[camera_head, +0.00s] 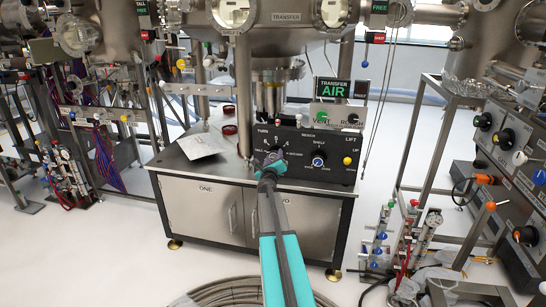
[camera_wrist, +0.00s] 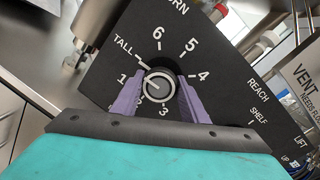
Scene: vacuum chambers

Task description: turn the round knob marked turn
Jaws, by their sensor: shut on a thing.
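The round knob (camera_wrist: 159,86) is dark with a pale ring and sits on a black panel (camera_wrist: 225,108) under lettering that ends in "RN". Numbers 1 to 6 and the word "TALL" surround it, and a light pointer mark on its face seems to lean to the upper left. My gripper (camera_wrist: 160,95) has its two purple fingers on either side of the knob, shut on it. In the head view my gripper (camera_head: 269,166) is at the panel's left dial, marked "TURN", and hides most of that knob.
The same panel carries a blue-ringed "REACH" knob (camera_head: 318,159) and a yellow "LIFT" knob (camera_head: 347,161) to the right. A "TRANSFER AIR" sign (camera_head: 333,88) stands above. A white sheet (camera_head: 201,145) lies on the steel cabinet top; coiled hose (camera_head: 225,291) lies on the floor.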

